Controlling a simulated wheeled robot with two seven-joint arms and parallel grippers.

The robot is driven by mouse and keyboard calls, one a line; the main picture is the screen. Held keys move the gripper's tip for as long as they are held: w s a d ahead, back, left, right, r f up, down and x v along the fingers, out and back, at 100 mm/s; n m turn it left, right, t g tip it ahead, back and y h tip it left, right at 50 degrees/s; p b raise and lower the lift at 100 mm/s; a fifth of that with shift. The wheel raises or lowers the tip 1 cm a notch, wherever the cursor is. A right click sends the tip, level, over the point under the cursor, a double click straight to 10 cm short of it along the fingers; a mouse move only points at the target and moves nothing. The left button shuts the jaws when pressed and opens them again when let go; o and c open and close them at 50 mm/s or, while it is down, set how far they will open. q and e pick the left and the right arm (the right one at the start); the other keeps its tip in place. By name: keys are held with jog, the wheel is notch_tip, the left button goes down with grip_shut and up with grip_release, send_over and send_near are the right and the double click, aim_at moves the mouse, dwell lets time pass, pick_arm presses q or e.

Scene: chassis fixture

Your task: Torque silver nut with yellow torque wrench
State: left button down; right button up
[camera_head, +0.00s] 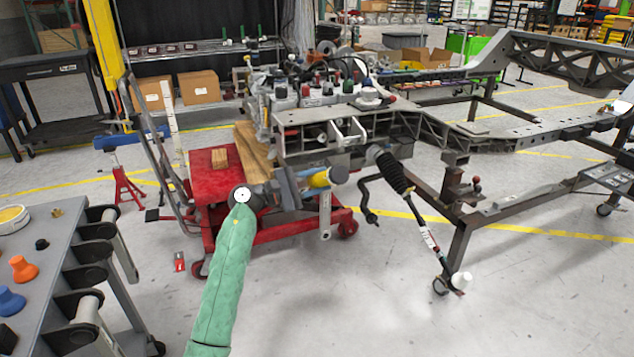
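My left arm comes up from the bottom in a green sleeve. Its dark gripper (287,188) is beside the front corner of the chassis assembly (315,115). A short yellow part (321,179), possibly of the yellow torque wrench, shows just right of the gripper, and a grey piece hangs below it. The fingers are small and partly hidden behind the wrist, so I cannot tell if they hold it. The silver nut is too small or hidden to make out. My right gripper is not in view.
A red lift cart (215,175) with wood blocks (256,150) stands under the assembly. A black-booted rod (420,215) slopes down to the right. A grey tool cart (60,260) with orange and blue knobs is at the lower left. The floor at the lower right is clear.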

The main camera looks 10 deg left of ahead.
pick_arm(q)
jog(key=shift+s+d+f+m+g+b, duration=0.1)
jog(key=shift+s+d+f+m+b, duration=0.3)
jog(key=shift+b, duration=0.7)
jog(key=shift+s+a+f+m+g+b, duration=0.1)
jog(key=shift+f+m+b, duration=0.15)
jog(key=shift+f+b, duration=0.55)
jog(key=shift+s+d+f+m+g+b, duration=0.1)
jog(key=shift+s+d+f+m+b, duration=0.2)
jog(key=shift+b, duration=1.05)
dwell(0.3)
jog(key=shift+s+f+m+b, duration=0.3)
jog(key=shift+m+b, duration=0.05)
jog(key=shift+b, duration=0.5)
